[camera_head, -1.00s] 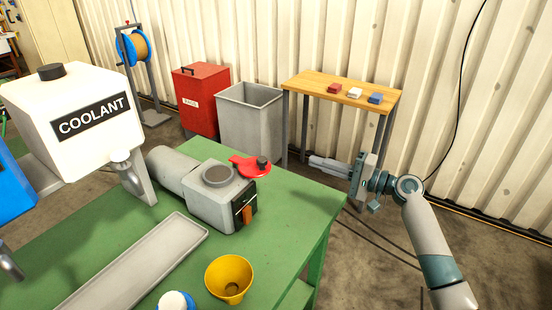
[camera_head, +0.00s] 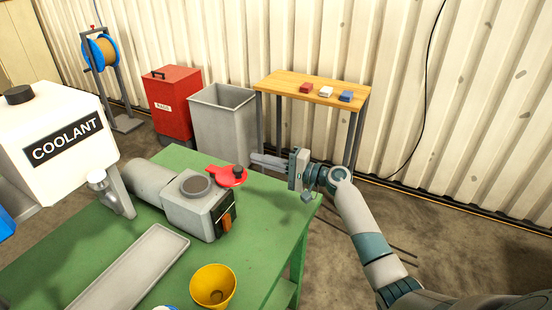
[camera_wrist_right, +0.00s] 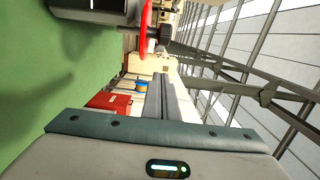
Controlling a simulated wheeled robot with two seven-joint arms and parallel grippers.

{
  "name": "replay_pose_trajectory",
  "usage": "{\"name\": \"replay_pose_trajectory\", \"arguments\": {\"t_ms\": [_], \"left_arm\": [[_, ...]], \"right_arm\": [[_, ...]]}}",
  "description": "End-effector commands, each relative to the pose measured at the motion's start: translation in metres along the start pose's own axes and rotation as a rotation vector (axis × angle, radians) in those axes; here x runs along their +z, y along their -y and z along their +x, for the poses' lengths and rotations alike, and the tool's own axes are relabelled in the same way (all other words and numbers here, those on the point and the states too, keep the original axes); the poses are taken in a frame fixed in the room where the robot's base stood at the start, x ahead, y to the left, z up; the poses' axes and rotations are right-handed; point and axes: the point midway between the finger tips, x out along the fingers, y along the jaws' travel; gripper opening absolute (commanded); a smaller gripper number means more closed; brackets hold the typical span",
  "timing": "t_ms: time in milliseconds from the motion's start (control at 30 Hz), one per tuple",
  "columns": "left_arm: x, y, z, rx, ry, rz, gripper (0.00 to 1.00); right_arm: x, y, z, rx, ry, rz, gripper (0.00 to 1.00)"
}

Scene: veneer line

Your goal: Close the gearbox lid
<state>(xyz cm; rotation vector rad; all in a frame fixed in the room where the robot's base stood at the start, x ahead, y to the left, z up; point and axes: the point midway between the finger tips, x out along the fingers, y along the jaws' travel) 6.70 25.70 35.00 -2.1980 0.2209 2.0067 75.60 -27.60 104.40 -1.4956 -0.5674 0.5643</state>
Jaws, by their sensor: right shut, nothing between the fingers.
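The grey gearbox (camera_head: 203,209) sits on the green bench with a round dark opening (camera_head: 196,185) on top. Its red lid (camera_head: 226,178) is swung out to the side, off the opening, and carries a black knob (camera_head: 238,171). My right gripper (camera_head: 255,159) is shut and empty, pointing left, just right of and behind the knob in the head view. In the right wrist view the gripper (camera_wrist_right: 161,78) shows with the red lid (camera_wrist_right: 145,18) and knob (camera_wrist_right: 158,36) beyond and above it; I see no contact. My left gripper is out of view.
Behind stand a red bin (camera_head: 173,103), a grey bin (camera_head: 222,125) and a wooden table (camera_head: 290,85). The bench's right corner is clear.

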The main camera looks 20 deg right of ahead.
Motion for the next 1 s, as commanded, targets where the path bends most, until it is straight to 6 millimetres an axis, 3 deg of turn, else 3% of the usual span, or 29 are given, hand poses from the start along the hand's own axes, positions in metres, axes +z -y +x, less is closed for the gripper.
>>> {"name": "replay_pose_trajectory", "arguments": {"t_ms": [33,300,1000], "left_arm": [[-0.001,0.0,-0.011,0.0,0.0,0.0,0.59],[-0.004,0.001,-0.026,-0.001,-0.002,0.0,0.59],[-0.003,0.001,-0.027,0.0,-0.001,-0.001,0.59]], "right_arm": [[0.009,0.003,-0.001,0.003,0.001,0.003,0.0],[0.032,0.001,0.004,0.002,0.0,0.002,0.0],[0.041,-0.002,0.013,0.002,0.0,0.001,0.0]]}}
